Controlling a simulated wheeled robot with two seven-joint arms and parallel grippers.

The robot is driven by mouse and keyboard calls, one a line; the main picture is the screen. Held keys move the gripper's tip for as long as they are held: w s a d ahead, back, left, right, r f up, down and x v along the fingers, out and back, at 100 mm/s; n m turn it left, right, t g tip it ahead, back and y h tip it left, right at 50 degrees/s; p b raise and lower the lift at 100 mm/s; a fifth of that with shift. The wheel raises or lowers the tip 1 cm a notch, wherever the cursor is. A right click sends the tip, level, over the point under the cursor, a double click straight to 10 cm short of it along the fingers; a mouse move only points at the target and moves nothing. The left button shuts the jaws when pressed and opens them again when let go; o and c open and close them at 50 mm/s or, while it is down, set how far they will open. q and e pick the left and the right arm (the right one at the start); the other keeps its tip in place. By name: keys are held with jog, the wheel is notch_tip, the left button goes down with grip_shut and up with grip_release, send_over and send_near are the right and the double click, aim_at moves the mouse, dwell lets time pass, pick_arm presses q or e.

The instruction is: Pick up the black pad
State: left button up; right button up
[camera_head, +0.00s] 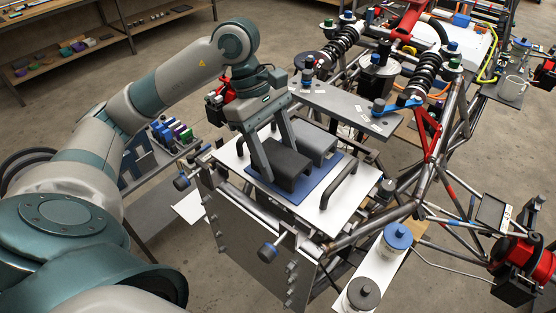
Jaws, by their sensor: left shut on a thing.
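The black pad (281,170) is a dark, block-like piece with a sloping front, above a blue mat (318,183) on a white panel of the tube chassis. My left gripper (275,152) comes down from above and is shut on the black pad, with one finger at its near left side and the other behind it. Whether the pad touches the mat is hard to tell. A similar, lighter grey pad (316,140) lies just behind and to the right. The finger ends are partly hidden by the pad. My right gripper is not in view.
A bent dark handle (340,185) stands on the white panel right of the pads. A grey plate (345,106) lies behind them. Chassis tubes and coil springs (427,72) crowd the back and right. Two lidded canisters (396,243) stand at the front right.

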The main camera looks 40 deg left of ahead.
pick_arm(q)
jog(key=shift+r, duration=0.35)
notch_tip(320, 180, up, 2)
jog(key=shift+r+b, duration=0.1)
jog(key=shift+b, duration=0.55)
jog(key=s+d+r+b, duration=0.3)
jog(key=s+d+r, duration=0.3)
jog(key=d, duration=0.3)
jog(key=shift+s+d+r, duration=0.3)
jog(key=shift+s+r, duration=0.05)
jog(key=shift+r, duration=0.1)
jog(key=shift+s, duration=0.1)
